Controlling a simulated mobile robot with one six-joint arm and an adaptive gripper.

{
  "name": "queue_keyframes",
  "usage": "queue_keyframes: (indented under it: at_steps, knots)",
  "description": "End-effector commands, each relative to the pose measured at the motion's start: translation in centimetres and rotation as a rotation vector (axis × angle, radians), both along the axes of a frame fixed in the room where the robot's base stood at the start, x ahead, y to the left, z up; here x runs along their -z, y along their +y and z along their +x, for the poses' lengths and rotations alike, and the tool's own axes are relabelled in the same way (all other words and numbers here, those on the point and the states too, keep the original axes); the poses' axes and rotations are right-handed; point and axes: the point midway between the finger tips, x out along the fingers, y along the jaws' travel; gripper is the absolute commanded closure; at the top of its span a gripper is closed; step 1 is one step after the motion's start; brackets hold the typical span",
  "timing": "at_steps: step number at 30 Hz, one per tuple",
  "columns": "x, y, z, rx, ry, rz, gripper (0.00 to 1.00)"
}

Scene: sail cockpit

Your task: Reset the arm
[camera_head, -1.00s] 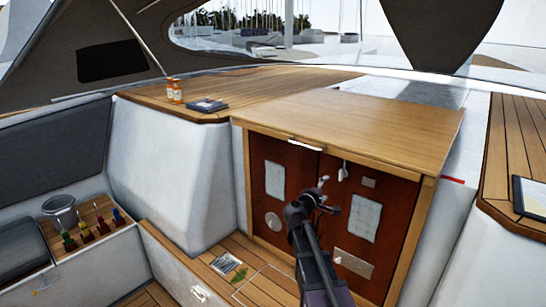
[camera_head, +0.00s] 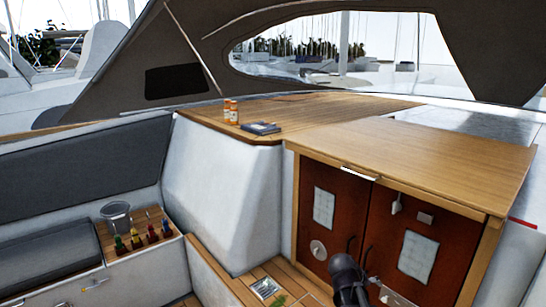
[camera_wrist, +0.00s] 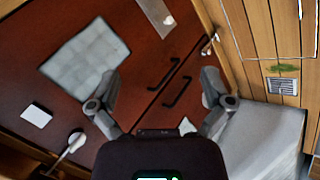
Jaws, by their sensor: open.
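My gripper (camera_wrist: 158,105) shows in the wrist view with its two fingers spread apart and nothing between them. It faces the red-brown cabinet doors (camera_wrist: 130,50), which are shut, with two dark handles beyond the fingers. In the head view my arm stands low in front of the same doors (camera_head: 337,185); the fingers are not clear there.
A wooden top (camera_head: 420,160) covers the cabinet. Two orange jars (camera_head: 231,112) and a dark book (camera_head: 261,128) sit on the ledge at left. A grey bucket (camera_head: 116,215) and several coloured bottles (camera_head: 137,240) stand at lower left. A vent (camera_head: 265,288) lies in the floor.

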Motion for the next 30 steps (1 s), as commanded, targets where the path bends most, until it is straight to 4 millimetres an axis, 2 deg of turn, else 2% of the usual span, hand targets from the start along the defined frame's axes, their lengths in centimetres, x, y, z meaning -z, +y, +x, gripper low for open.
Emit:
queue_keyframes:
  at_steps: [1, 6, 12, 15, 21, 30]
  knots:
    - [0.9, 1.0, -1.4, 0.014, 0.022, 0.06, 0.0]
    - [3.1, 4.7, -4.9, 0.054, 0.106, 0.273, 0.0]
    - [4.6, 9.0, -8.7, 0.076, 0.207, 0.491, 0.0]
    - [4.8, 10.5, -9.9, 0.078, 0.244, 0.566, 0.0]
    - [4.9, 11.9, -10.9, 0.079, 0.279, 0.631, 0.0]
    - [4.9, 11.9, -10.9, 0.079, 0.28, 0.633, 0.0]
